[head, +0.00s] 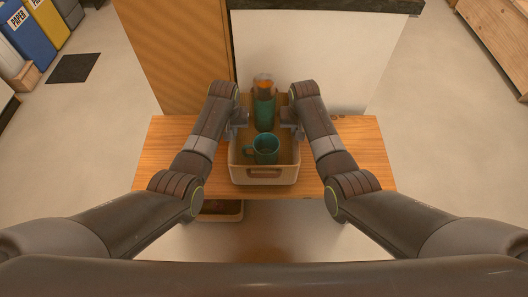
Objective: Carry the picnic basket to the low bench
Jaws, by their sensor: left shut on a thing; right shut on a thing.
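The picnic basket (264,180) is a cream open box with a tan leather pull on its near side. It is over the low wooden bench (168,142); I cannot tell whether it touches the top. Inside it are a teal mug (265,152) and a teal bottle (264,112) with an orange-brown top. My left gripper (239,122) is shut on the basket's left side, and my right gripper (290,123) is shut on its right side. The fingertips and side pulls are mostly hidden by my wrists.
A white panel (330,55) with a dark top and a wooden panel (180,50) stand behind the bench. Another container (221,213) sits low below the bench's front edge. Coloured bins (28,32) and a dark mat (74,68) are far left.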

